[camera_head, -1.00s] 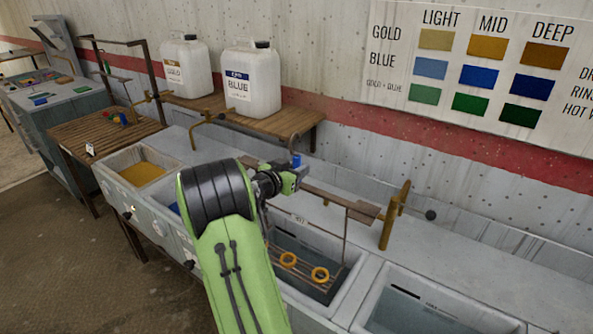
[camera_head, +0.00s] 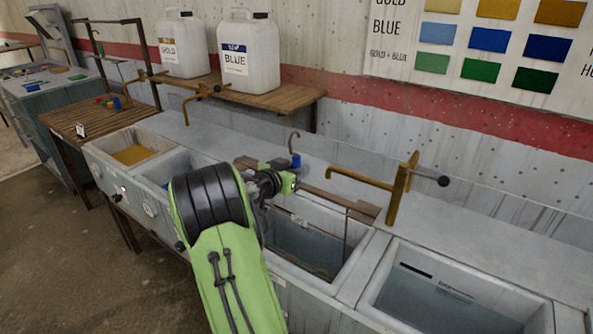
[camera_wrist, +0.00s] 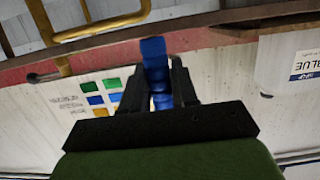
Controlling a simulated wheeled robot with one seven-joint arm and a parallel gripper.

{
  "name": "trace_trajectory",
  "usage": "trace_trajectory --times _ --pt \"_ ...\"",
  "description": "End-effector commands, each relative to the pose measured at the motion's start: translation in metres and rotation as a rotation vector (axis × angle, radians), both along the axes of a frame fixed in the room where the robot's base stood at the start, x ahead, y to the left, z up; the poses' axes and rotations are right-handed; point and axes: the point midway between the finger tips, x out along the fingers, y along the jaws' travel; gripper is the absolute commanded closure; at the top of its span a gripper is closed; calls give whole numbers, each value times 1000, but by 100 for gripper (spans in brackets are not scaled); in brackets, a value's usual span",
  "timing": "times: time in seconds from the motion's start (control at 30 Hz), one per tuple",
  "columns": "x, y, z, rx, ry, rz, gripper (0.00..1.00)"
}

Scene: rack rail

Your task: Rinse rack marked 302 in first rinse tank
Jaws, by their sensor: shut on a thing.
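My gripper (camera_head: 292,180) is shut on the blue grip (camera_head: 296,160) of a rack, below its hook. In the wrist view the blue grip (camera_wrist: 156,75) sits between both fingers. The rack's brown bar (camera_head: 340,198) runs right from the gripper, across the top of a grey water-filled tank (camera_head: 352,262). A thin upright at the bar's right end goes down into this tank. The rack's lower part and rings (camera_head: 320,272) show only faintly, apparently under water. My arm covers the tank's left side. I cannot read a number on the rack.
A brass tap (camera_head: 398,190) stands behind and right of the tank. Another water-filled tank (camera_head: 375,300) is at right; a gold vat (camera_head: 108,166) and a blue vat (camera_head: 165,180) are at left. A GOLD jug (camera_head: 183,45) and BLUE jug (camera_head: 248,55) stand on a shelf.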

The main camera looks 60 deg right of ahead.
Motion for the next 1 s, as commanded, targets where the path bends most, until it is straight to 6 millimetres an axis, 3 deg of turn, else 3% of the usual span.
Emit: trace_trajectory --times 0.57,1.0 --pt "2 16 3 -4 0 -1 100" --pt "0 7 4 -5 -1 -2 100"
